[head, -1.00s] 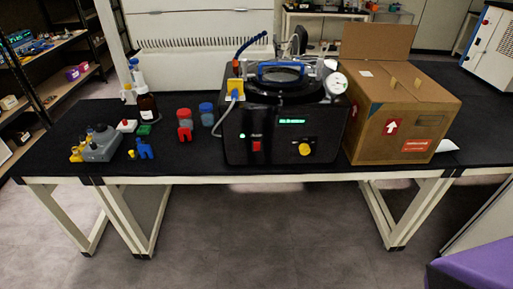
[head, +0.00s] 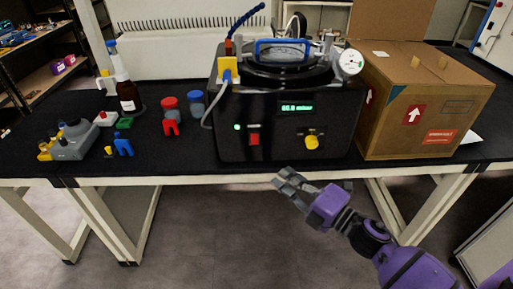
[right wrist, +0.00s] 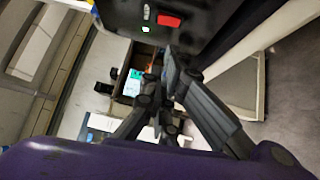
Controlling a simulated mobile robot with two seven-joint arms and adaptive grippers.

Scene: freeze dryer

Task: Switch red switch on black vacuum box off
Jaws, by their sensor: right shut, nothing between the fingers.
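The black vacuum box (head: 290,120) stands on the dark bench top. My right gripper (head: 282,180) is shut and empty, in front of the bench edge, below and a little right of the red switch, apart from the box. The right wrist view shows the red switch (right wrist: 169,20) at the top, beyond the fingertips (right wrist: 162,65). My left gripper is not in view.
A cardboard box (head: 430,110) stands right beside the vacuum box. Red and blue small containers (head: 170,115), a brown bottle (head: 128,95) and a grey device (head: 75,140) stand to the left. The bench front edge (head: 200,172) runs below the box.

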